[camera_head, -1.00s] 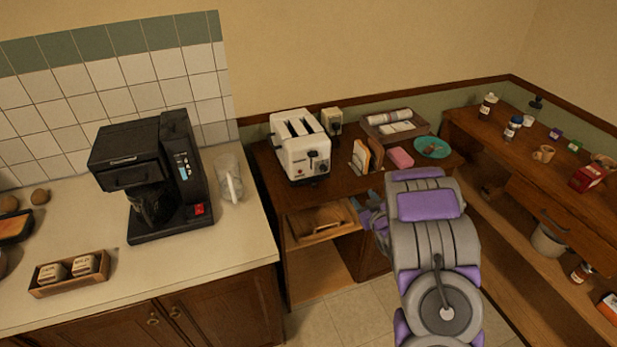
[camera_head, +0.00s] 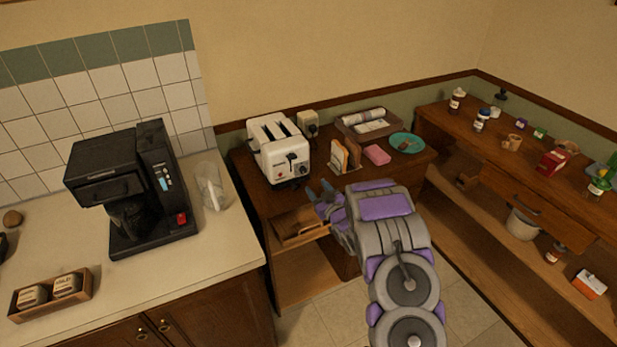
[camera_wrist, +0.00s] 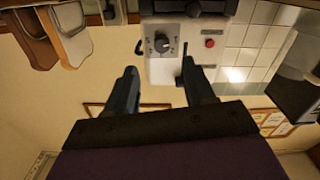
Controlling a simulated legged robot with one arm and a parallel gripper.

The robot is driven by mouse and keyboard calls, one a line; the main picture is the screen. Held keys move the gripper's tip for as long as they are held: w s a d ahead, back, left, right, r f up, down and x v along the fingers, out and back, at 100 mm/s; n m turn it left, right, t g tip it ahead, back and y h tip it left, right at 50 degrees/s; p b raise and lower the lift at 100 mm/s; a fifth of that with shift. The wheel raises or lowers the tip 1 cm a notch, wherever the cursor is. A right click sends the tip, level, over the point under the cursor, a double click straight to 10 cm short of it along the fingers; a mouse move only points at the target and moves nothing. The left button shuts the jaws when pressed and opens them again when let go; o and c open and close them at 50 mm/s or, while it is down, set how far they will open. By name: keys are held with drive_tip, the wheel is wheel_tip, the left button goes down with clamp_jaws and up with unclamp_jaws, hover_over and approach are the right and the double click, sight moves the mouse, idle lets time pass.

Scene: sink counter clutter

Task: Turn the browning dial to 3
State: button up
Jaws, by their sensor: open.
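The white toaster (camera_head: 270,160) stands on the wooden cabinet top, its control face turned toward my gripper. In the wrist view, which looks upside down, its dark round browning dial (camera_wrist: 162,43) sits on a pale panel with marks around it. The marks are too small to read, so the dial's setting is unclear. A dark lever and a red button (camera_wrist: 209,43) are to the right of the dial there. My gripper (camera_head: 320,191) is open and empty in front of and below the toaster. Its fingertips (camera_wrist: 160,78) are spread on either side of the dial's line, apart from it.
A toast rack with bread (camera_head: 345,155), a pink block (camera_head: 376,154) and a teal plate (camera_head: 406,142) stand right of the toaster. The black coffee maker (camera_head: 132,190) is on the left counter.

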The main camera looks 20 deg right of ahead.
sight(304, 171)
drive_tip(key=w, duration=0.1)
drive_tip(key=w+a, duration=0.1)
drive_tip(key=w, duration=0.2)
drive_tip(key=shift+w+a+r, duration=0.15)
drive_tip(key=shift+a+r, duration=0.05)
drive_tip(key=shift+a, duration=0.05)
drive_tip(key=w, duration=0.1)
drive_tip(key=w+d+b, duration=0.1)
drive_tip(key=shift+w+d+f, duration=0.2)
drive_tip(key=shift+w, duration=0.2)
drive_tip(key=shift+w+d, duration=0.2)
drive_tip(key=shift+w, duration=0.3)
drive_tip(key=shift+w+a+r, duration=0.15)
drive_tip(key=shift+a, duration=0.65)
drive_tip(key=shift+d, duration=0.65)
drive_tip(key=c, duration=0.7)
drive_tip(key=shift+a, duration=0.3)
clamp_jaws()
drive_tip(key=shift+p, duration=0.3)
